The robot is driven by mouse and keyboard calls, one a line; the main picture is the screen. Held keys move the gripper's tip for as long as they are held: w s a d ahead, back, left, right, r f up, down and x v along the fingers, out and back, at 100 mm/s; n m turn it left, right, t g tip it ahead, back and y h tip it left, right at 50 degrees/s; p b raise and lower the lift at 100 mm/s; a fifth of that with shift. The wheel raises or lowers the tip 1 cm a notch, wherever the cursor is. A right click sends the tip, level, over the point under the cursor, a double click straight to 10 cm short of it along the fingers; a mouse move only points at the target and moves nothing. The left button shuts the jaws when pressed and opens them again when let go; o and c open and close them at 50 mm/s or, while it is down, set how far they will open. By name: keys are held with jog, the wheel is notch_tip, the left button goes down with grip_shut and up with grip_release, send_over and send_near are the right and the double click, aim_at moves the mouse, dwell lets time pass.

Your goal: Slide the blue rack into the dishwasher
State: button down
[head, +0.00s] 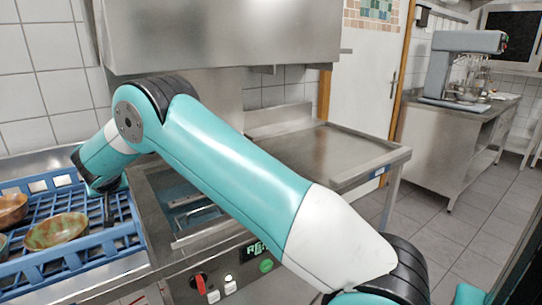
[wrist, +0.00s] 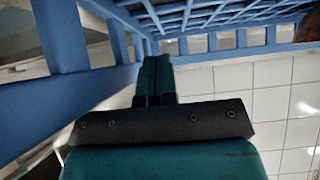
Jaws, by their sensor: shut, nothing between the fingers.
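The blue rack (head: 98,259) sits on the steel counter at the left in the head view, left of the dishwasher's open wash bay (head: 190,212). The dishwasher's steel hood (head: 225,38) is raised above the bay. My gripper (head: 109,218) is shut and empty, pointing down at the rack's right part near its back corner. In the wrist view, my shut fingertips (wrist: 154,66) are close to the blue rack's lattice walls (wrist: 68,38). I cannot tell if they touch. A greenish-orange bowl (head: 57,231) and a brown bowl (head: 12,207) sit in the rack.
A steel outlet table (head: 335,155) right of the dishwasher is clear. My arm crosses in front of the bay. A mixer (head: 465,65) stands on a far counter. Tiled floor lies open at right.

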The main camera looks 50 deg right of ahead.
jog(key=s+d+f, duration=0.1)
jog(key=d, duration=0.2)
jog(key=s+d+p, duration=0.1)
jog(key=d, duration=0.2)
jog(key=s+d+f, duration=0.1)
jog(key=d, duration=0.2)
jog(key=shift+s+d+f, duration=0.2)
jog(key=shift+d+f, duration=0.15)
jog(key=s+d, duration=0.4)
jog(key=d, duration=0.9)
jog(key=s+d+b, duration=0.1)
jog(key=s+d, duration=0.2)
jog(key=d, duration=1)
jog(key=s+d, duration=0.4)
jog(key=d, duration=1)
jog(key=shift+s, duration=0.35)
jog(key=shift+f, duration=0.1)
notch_tip(320, 180, up, 9)
jog(key=w+a+p, duration=0.1)
jog(key=p, duration=0.2)
jog(key=shift+f+p, duration=0.15)
jog(key=shift+p, duration=0.2)
jog(key=shift+w+a, duration=0.1)
jog(key=shift+a, duration=0.05)
